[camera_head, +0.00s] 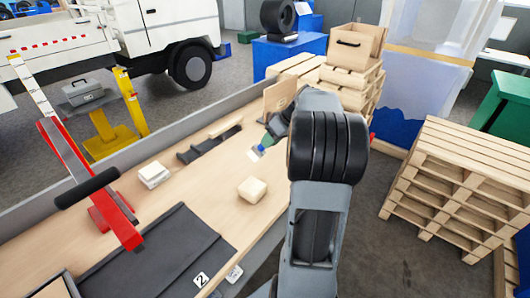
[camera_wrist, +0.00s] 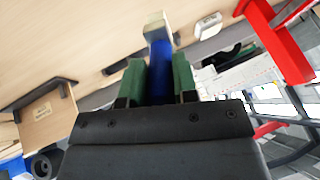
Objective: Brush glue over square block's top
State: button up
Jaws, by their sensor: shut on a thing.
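The square block (camera_head: 252,190) is pale cream and lies on the wooden bench top (camera_head: 205,205) in the head view. My gripper (camera_head: 272,130) is beyond it, up and slightly right in that view. In the wrist view my gripper's green fingers (camera_wrist: 160,75) are shut on the blue handle of the brush (camera_wrist: 160,55). The brush also shows in the head view (camera_head: 261,147), pale end pointing down and left, apart from the block. A pale end tops the blue handle in the wrist view; I cannot make out the block separately there.
A white stacked piece (camera_head: 153,174) and a black holder (camera_head: 210,145) lie on the bench. A red-armed device (camera_head: 88,180) and a dark mat (camera_head: 150,262) are at left. A wooden panel (camera_head: 280,95) stands at the far end. Pallets (camera_head: 455,190) stand right.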

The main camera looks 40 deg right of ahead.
jog(key=s+a+r+p, duration=0.1)
jog(key=s+a+r, duration=0.25)
jog(key=a, duration=0.25)
notch_tip(320, 180, down, 6)
jog(key=b, duration=0.2)
jog(key=shift+s+b, duration=0.3)
jog(key=shift+b, duration=0.05)
jog(key=shift+d, duration=0.1)
